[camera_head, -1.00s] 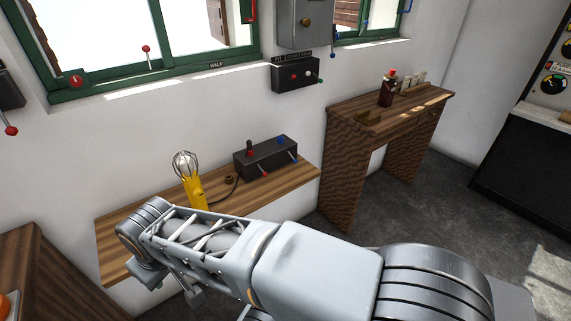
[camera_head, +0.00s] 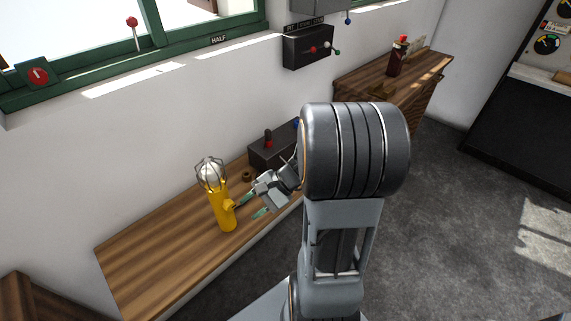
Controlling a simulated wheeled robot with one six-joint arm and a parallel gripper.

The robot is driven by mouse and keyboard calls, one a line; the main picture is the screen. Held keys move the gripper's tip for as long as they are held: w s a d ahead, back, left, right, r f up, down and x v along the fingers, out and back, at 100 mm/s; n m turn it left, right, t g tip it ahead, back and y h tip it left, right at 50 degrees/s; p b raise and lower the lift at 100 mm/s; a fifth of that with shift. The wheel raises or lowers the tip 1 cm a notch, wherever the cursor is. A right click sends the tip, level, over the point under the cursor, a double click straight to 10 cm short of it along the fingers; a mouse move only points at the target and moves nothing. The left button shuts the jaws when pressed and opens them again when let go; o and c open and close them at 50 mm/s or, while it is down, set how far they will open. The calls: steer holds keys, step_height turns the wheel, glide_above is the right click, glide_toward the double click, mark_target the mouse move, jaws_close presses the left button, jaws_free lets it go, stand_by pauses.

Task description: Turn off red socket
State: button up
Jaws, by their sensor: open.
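The dark socket box (camera_head: 259,157) stands on the wooden bench. A plug with a red base (camera_head: 268,140) sits on its top, and a bit of blue (camera_head: 296,124) shows at its right end. My gripper (camera_head: 253,205) is open and empty, in front of the box and to the right of the yellow caged lamp (camera_head: 222,212). Its fingers point left toward the lamp's side knob; I cannot tell whether they touch it.
The wooden bench (camera_head: 165,245) is clear left of the lamp. A second table (camera_head: 365,75) holds a dark red bottle (camera_head: 396,60).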

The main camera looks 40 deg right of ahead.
steer(key=w+d+f+m+t+h, duration=0.1)
steer(key=d+f+m+t+h, duration=0.3)
steer(key=d+m+t, duration=0.5)
steer(key=w+d+f+m+t+h, duration=0.1)
steer(key=d+f+m+t+h, duration=0.4)
steer(key=d+m, duration=0.7)
steer(key=shift+n+t, duration=0.5)
steer(key=shift+n, duration=0.3)
steer(key=w, duration=0.6)
steer(key=w+p, duration=0.1)
steer(key=w, duration=0.6)
steer(key=shift+d+r, duration=0.15)
steer(key=shift+r, duration=0.05)
jaws_close()
steer(key=shift+f+b, duration=0.5)
steer(key=shift+b, duration=0.75)
steer(key=shift+t+y+b, duration=0.4)
steer(key=shift+t+b, duration=0.2)
steer(key=shift+b, duration=0.5)
steer(key=shift+r, duration=0.25)
